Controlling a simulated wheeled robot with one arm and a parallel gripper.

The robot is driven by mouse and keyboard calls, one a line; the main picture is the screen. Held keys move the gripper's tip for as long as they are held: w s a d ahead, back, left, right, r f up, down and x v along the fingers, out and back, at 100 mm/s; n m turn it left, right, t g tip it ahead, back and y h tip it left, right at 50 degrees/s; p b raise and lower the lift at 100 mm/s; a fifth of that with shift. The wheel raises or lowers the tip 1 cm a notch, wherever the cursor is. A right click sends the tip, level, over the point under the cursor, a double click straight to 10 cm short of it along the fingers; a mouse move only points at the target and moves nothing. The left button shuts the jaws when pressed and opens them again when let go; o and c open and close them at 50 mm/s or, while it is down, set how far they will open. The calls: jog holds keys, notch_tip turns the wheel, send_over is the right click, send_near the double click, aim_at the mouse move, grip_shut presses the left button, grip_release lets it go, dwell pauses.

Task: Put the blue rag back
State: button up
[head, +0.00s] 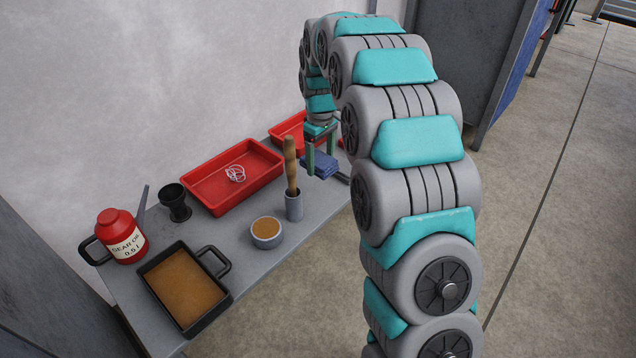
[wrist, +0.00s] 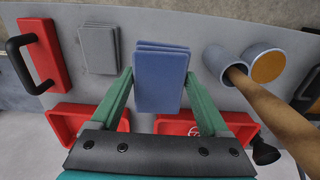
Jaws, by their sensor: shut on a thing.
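The blue rag (head: 319,164) is a flat folded stack near the far right end of the grey table (head: 243,268). My gripper (head: 320,158) is shut on it, with one green finger on each side. In the wrist view the blue rag (wrist: 160,82) sits between the two fingers of my gripper (wrist: 158,76), over the table. The gap beneath it is hard to judge. A grey folded rag (wrist: 98,48) lies on the table to its left in that view, apart from it.
A red tray (head: 232,192) holds white rings; another red tray (head: 285,131) stands beyond. A wooden handle (head: 290,165) rises from a grey cup (head: 294,207) close to my gripper. A brown-filled bowl (head: 267,234), oil can (head: 122,238) and black pan (head: 215,302) stand nearer.

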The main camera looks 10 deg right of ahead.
aim_at(321, 194)
notch_tip(321, 194, down, 9)
jog(key=shift+s+f+b, duration=0.1)
jog(key=shift+b, duration=0.45)
jog(key=o, duration=1.2)
jog(key=shift+f, duration=0.1)
jog(key=shift+c, duration=0.2)
